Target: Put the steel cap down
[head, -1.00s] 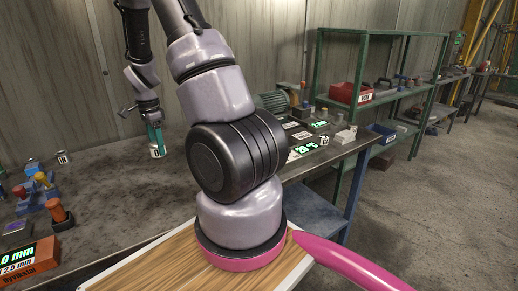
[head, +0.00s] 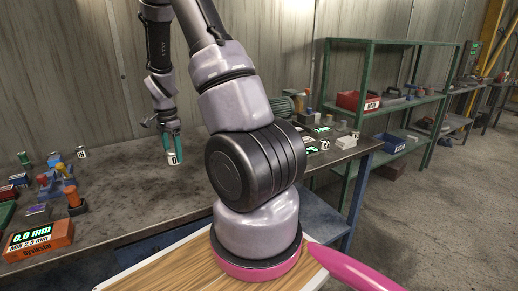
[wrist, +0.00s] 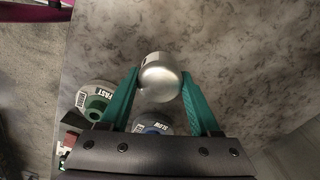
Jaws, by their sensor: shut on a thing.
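My gripper (head: 173,140) has teal fingers, and they are shut on the steel cap (head: 173,158). In the wrist view my gripper (wrist: 160,88) holds the cap (wrist: 160,78), a rounded, shiny silver piece with a pale label at its upper edge, between both fingertips. In the head view the cap is low over the grey workbench (head: 130,195), its label facing the camera. I cannot tell whether its underside touches the bench.
In the wrist view a green-topped disc marked FAST (wrist: 95,98) and a blue-topped one marked SLOW (wrist: 155,128) lie near the fingers. An orange gauge box (head: 38,240) and coloured pieces stand at the bench's left. Bench around the cap looks clear.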

